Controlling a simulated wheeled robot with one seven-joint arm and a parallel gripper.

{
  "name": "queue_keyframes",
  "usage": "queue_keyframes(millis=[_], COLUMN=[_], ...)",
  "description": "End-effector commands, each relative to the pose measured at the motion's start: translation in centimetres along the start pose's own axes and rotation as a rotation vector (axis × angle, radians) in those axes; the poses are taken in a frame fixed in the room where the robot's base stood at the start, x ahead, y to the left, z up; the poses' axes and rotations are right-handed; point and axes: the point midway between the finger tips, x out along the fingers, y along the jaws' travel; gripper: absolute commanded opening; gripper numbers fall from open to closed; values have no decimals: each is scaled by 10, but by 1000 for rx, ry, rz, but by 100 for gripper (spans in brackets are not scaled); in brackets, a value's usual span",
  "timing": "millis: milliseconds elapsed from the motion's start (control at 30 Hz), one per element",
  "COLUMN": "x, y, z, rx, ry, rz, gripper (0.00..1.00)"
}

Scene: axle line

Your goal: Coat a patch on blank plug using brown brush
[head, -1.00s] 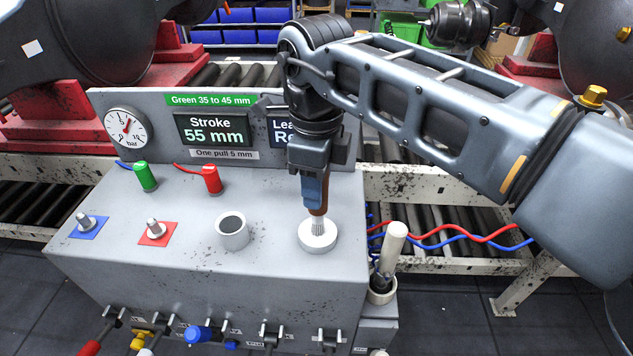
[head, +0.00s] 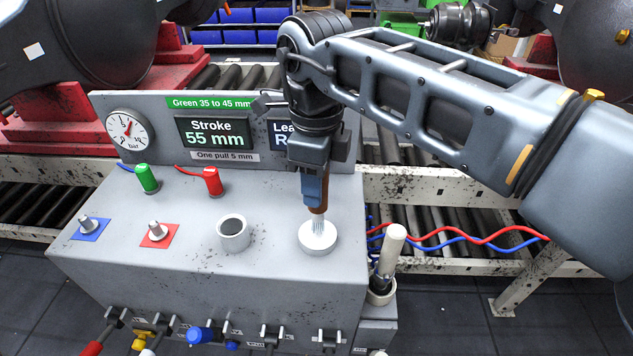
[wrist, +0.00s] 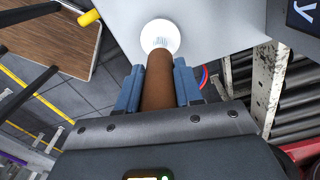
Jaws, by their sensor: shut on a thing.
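My gripper (head: 315,188) is shut on the brown handle of the brush (head: 319,210), which points down. In the wrist view the brown brush (wrist: 158,80) lies between the blue fingers of my gripper (wrist: 158,88). The blank plug (head: 318,238) is a round white disc on the right of the grey bench top. The pale bristles are at the plug's top face and appear to touch it. In the wrist view the plug (wrist: 160,32) shows beyond the bristles. I cannot make out any coating on its white surface.
A grey cup with dark contents (head: 232,234) stands left of the plug. A pale-handled tool (head: 391,250) stands in a holder at the bench's right edge. Green (head: 147,178) and red (head: 212,181) connectors stand behind. The display panel (head: 213,131) rises behind my gripper.

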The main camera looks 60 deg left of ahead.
Motion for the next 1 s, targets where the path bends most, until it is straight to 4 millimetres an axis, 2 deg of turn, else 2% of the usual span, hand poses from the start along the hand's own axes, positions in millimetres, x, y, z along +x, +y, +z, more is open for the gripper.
queue_keyframes(millis=[100, 700, 1000], x=[-12, -55, -57], y=[0, 0, 0], z=[0, 0, 0], rx=[0, 0, 0], ry=[0, 0, 0], rz=[-1, -1, 0], gripper=[5, 5, 5])
